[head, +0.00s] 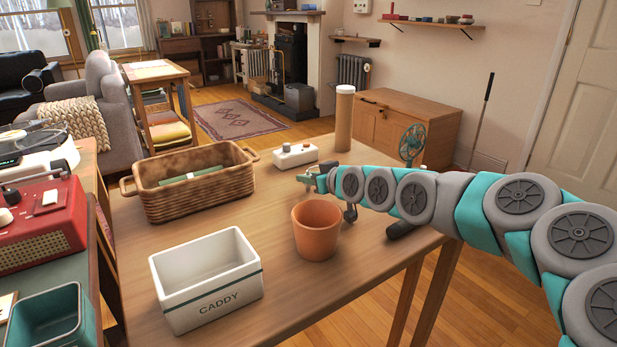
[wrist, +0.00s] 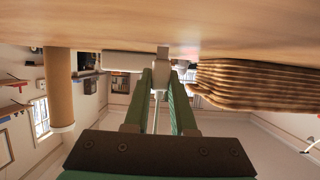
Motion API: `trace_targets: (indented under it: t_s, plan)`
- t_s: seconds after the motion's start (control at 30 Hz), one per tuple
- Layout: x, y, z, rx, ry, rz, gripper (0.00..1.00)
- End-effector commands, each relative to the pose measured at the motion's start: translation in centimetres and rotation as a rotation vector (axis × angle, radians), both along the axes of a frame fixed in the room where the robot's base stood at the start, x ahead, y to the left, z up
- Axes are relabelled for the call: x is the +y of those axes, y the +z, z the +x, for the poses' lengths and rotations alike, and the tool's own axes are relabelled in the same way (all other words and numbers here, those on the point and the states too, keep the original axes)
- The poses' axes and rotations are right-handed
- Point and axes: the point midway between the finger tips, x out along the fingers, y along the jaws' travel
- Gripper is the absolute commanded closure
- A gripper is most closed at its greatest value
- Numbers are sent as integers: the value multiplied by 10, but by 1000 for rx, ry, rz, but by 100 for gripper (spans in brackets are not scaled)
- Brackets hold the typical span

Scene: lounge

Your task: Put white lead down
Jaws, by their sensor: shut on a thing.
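The lead's pale end sits between the fingertips, close to the table surface, and a thin strand runs back between the fingers. I cannot tell whether the end touches the table. In the head view, the gripper and arm hide the lead.
A white box with knobs (head: 296,155) stands just behind my gripper. The wicker basket (head: 190,203) holds something green. A terracotta pot (head: 316,235) and white caddy (head: 212,298) stand in front. A tan cylinder (head: 344,120) stands at the back. Bare tabletop lies between basket and pot.

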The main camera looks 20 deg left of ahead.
Motion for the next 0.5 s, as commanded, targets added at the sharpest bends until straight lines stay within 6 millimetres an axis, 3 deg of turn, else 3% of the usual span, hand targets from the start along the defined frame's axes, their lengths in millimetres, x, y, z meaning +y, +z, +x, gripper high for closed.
trace_targets:
  t_s: [0.3,0.33,0.5]
  plan:
    - [0,-3,0,0,0,-1,100]
    - [0,-3,0,0,0,-1,75]
    - [0,-3,0,0,2,-2,56]
